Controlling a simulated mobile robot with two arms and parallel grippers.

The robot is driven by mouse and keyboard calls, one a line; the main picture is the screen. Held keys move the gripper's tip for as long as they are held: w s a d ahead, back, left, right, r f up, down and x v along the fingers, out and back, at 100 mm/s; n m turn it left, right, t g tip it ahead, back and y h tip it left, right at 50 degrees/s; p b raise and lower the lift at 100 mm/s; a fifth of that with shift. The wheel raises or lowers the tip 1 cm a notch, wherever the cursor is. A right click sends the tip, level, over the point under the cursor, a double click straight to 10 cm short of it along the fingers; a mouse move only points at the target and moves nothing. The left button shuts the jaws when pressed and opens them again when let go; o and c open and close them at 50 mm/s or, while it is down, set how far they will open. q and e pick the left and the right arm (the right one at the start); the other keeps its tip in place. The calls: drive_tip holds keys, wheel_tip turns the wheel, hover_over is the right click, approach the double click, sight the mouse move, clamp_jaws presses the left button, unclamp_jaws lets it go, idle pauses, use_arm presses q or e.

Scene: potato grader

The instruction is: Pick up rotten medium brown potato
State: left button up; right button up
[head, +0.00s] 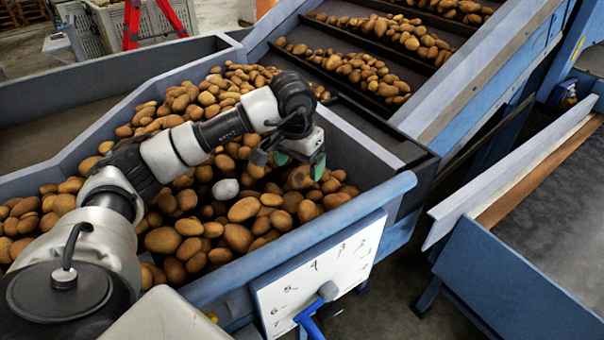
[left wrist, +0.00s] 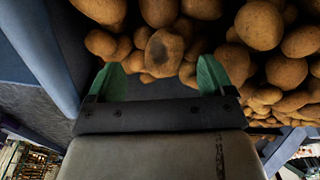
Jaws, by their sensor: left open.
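A medium brown potato with a dark, rotten-looking patch (left wrist: 164,52) lies among other potatoes in the left wrist view. In the head view, a potato with a dark mark (head: 299,178) just below my left gripper (head: 300,163) appears to be the same one. My left gripper is open and empty, with its green fingertips spread apart. In the left wrist view, the dark-patched potato lies just beyond the gap of my left gripper (left wrist: 158,78), between the two fingertips in the picture. I cannot tell whether they touch it. My right gripper is not in view.
Many brown potatoes fill the blue-grey hopper (head: 380,194), whose wall stands close to my left gripper. A whitish round object (head: 225,189) lies among them. A conveyor with slats (head: 447,22) rises behind. A dial board (head: 318,270) hangs at the front.

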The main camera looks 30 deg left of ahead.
sight(302, 171)
use_arm(q)
drive_tip(key=f, duration=0.1)
drive_tip(key=w+f+p, duration=0.1)
drive_tip(key=f, duration=0.1)
drive_tip(key=f+p, duration=0.1)
drive_tip(key=f, duration=0.1)
drive_tip(key=shift+w+a, duration=0.15)
drive_tip(key=shift+w, duration=0.15)
drive_tip(key=shift+f, duration=0.2)
drive_tip(key=shift+c, duration=0.6)
drive_tip(key=c, duration=0.9)
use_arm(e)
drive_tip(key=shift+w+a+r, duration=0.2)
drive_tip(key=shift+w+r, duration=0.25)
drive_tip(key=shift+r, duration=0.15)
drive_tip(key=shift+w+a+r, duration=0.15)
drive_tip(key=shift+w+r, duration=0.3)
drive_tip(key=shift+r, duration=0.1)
use_arm(q)
drive_tip(key=shift+w, duration=0.1)
